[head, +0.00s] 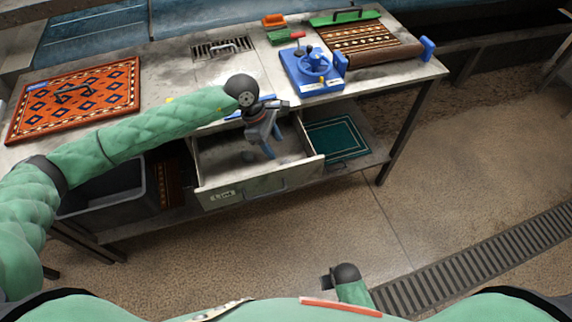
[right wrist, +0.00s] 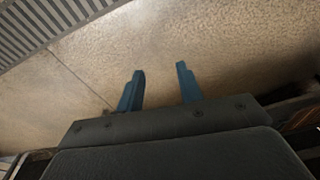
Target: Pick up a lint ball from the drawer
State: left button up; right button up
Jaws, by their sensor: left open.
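The drawer (head: 238,186) is pulled out under the bench and has a label on its front. Inside it, in the head view, are dark greyish patches; I cannot make out a separate lint ball. My left gripper (head: 269,148) points down into the drawer, over its right half, with its jaws open. I cannot tell whether its fingertips touch anything. My right gripper (right wrist: 160,85) is open and empty above the floor in the right wrist view, well away from the drawer.
An orange patterned rug (head: 100,98) lies on the bench (head: 180,80) at left. A blue device (head: 312,70) and a brown rug (head: 358,38) are at right. A teal mat (head: 335,138) lies on the shelf right of the drawer; a dark bin (head: 112,195) stands left. The front floor is clear.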

aim_at(285, 162)
notch_tip(285, 162, up, 4)
jog(key=b, duration=0.1)
pick_arm(q)
jog(key=shift+p+x, duration=0.55)
jog(key=shift+x, duration=1.4)
jog(key=p+x, duration=0.3)
jog(key=x, duration=0.1)
jog(key=shift+w+d+f, duration=0.1)
jog(key=shift+d+f, duration=0.15)
jog(key=shift+f, duration=0.35)
pick_arm(e)
notch_tip(285, 162, down, 13)
jog(key=s+d, duration=0.2)
jog(key=s, duration=0.1)
pick_arm(q)
jog(key=shift+c, duration=0.2)
jog(key=c, duration=0.7)
